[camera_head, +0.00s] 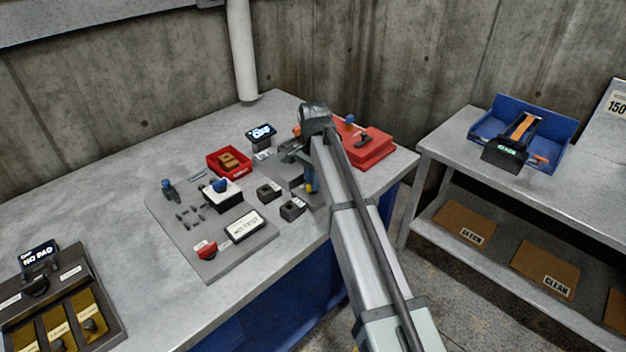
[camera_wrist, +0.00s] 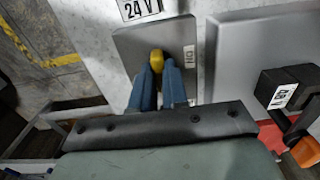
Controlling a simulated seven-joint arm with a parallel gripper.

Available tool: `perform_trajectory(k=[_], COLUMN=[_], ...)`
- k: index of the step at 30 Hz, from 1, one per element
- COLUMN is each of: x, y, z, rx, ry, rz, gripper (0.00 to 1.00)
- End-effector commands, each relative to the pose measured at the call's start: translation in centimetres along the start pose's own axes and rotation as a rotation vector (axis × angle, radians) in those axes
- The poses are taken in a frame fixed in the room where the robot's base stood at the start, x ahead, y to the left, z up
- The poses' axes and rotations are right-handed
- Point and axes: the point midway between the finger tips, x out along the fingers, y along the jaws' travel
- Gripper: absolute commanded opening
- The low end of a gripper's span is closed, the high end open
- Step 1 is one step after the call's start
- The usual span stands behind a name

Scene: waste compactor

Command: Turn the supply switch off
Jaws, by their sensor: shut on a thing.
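The supply switch, a yellow knob (camera_wrist: 156,54), stands on a grey plate (camera_wrist: 133,44) beside a "24 V" label (camera_wrist: 140,8) in the wrist view. A small white label (camera_wrist: 189,55) is on the plate right of the knob; its text is too small to read surely. My gripper (camera_wrist: 157,68) has its blue fingers on both sides of the yellow knob, shut on it. In the head view my gripper (camera_head: 310,184) is low at the bench's front edge, partly behind my arm. The knob's lower part is hidden by the fingers.
Right of the plate is a grey panel with a black lever block (camera_wrist: 288,88). A blue tray (camera_head: 555,152) is on the right table.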

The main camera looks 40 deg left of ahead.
Motion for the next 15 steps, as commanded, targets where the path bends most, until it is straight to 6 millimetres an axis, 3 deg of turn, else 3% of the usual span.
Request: perform_trajectory(k=[13, 14, 15], x=[-0.02, -0.02, -0.02], y=[-0.01, -0.01, -0.01], z=[-0.01, -0.01, -0.01], rx=[0.012, 0.012, 0.012], ry=[0.000, 0.000, 0.000], rz=[0.000, 0.000, 0.000], gripper=[0.00, 0.16, 0.20])
